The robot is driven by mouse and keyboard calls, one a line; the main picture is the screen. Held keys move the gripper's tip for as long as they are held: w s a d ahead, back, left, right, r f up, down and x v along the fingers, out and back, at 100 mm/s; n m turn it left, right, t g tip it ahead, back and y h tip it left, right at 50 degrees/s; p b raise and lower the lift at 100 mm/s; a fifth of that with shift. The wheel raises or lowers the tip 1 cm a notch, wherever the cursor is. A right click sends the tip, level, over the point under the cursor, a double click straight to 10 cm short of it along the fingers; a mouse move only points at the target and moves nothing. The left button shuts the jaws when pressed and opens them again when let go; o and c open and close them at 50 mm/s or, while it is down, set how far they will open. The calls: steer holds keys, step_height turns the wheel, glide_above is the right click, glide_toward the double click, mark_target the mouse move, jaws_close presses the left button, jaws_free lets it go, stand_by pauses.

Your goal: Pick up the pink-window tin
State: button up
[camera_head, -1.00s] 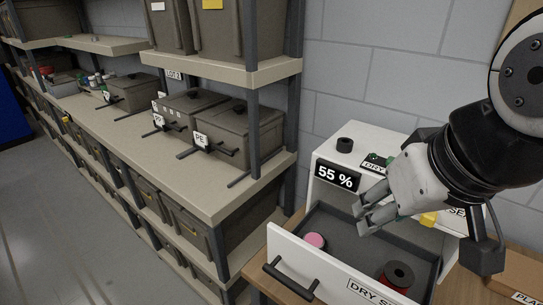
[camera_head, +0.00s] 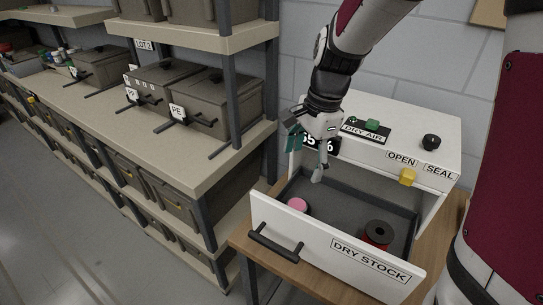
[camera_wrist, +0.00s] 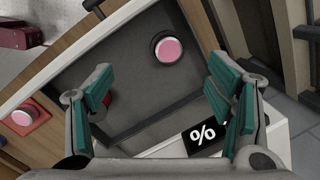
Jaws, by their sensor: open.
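The pink-window tin (camera_head: 298,205) is a small round tin with a pink top. It lies in the open dry-stock drawer (camera_head: 335,250), near the drawer's left front corner. In the wrist view the tin (camera_wrist: 168,49) shows a pink disc in a white rim, beyond the fingertips and between their lines. My gripper (camera_head: 305,157) is open and empty, above the back left part of the drawer. In the wrist view its green-padded fingers (camera_wrist: 160,85) stand wide apart, not touching the tin.
A red and black spool (camera_head: 378,234) lies in the drawer's right part. Shelving with grey bins (camera_head: 215,102) stands left. Another pink-topped round thing on a red piece (camera_wrist: 24,116) shows outside the drawer.

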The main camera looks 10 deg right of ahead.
steer(key=w+f+m+g+h, duration=0.1)
steer(key=w+f+m+h, duration=0.1)
steer(key=w+f+m, duration=0.4)
steer(key=n, duration=0.1)
glide_above(296, 205)
step_height(296, 205, down, 9)
steer(key=shift+s+f, duration=0.1)
steer(key=shift+f+p, duration=0.5)
steer(key=shift+f, duration=2.5)
steer(key=shift+c, duration=0.6)
steer(key=c, duration=1.2)
